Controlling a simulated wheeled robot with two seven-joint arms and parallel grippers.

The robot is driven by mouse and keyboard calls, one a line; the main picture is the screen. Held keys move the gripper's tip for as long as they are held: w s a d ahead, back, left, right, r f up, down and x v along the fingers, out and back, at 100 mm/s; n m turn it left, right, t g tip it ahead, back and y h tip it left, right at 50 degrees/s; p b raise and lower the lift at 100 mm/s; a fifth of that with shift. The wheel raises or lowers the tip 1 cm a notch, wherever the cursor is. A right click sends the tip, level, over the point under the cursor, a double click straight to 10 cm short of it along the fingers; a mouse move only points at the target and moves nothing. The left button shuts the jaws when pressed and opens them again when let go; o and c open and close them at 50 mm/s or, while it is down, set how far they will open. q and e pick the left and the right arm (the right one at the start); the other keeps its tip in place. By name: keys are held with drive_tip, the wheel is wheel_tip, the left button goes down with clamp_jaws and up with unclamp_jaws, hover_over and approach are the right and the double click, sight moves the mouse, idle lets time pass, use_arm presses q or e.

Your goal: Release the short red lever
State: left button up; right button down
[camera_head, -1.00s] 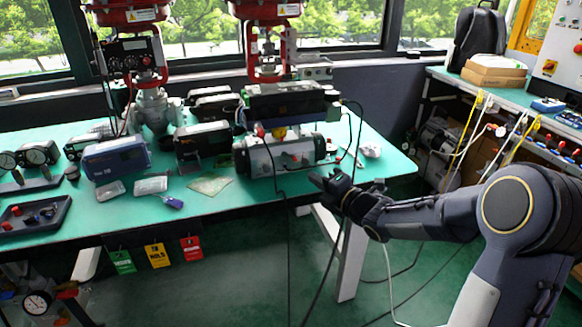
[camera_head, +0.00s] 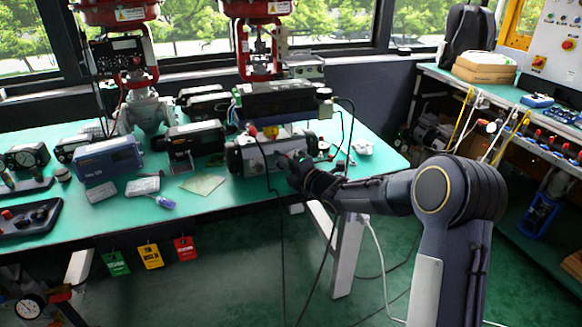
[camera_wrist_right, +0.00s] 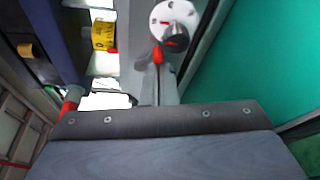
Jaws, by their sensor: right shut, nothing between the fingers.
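A grey actuator body (camera_head: 258,156) lies on the green bench below a black positioner box (camera_head: 275,102). My right gripper (camera_head: 284,160) is shut and empty at the front of this body, left of a small red part (camera_head: 323,146). In the right wrist view the shut fingers (camera_wrist_right: 158,78) point at a short red lever (camera_wrist_right: 158,54). The lever is below a white dial with a dark knob (camera_wrist_right: 176,36). The fingertips look very close to the lever; I cannot tell whether they touch. A red-ended post (camera_wrist_right: 71,97) stands at the left. My left gripper is out of view.
A yellow part (camera_wrist_right: 103,36) sits left of the dial. Black cables hang in front of the bench near my right arm. A blue box (camera_head: 108,158) and a dark tray (camera_head: 30,217) are farther left. A side bench (camera_head: 500,95) stands at the right.

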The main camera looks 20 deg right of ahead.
idle(0.4)
drive_tip(key=shift+n+b, duration=0.3)
drive_tip(key=shift+b, duration=0.1)
drive_tip(key=shift+d+r+n+h+b, duration=0.2)
drive_tip(key=shift+n+h+b, duration=0.2)
drive_tip(key=shift+n+b, duration=0.35)
drive_tip(key=shift+d+r+n+g+b, duration=0.1)
drive_tip(key=shift+n+g+b, duration=0.4)
drive_tip(key=shift+n+b, duration=0.3)
drive_tip(key=shift+d+r+n+h+b, duration=0.15)
drive_tip(key=shift+n+h+b, duration=0.15)
drive_tip(key=shift+n, duration=0.2)
drive_tip(key=shift+a+r+n+h+b, duration=0.1)
drive_tip(key=shift+r+n+h+b, duration=0.1)
drive_tip(key=shift+n+h, duration=0.25)
drive_tip(key=shift+d+r+n+g+h, duration=0.15)
drive_tip(key=shift+n+g+h, duration=0.2)
drive_tip(key=shift+n, duration=0.25)
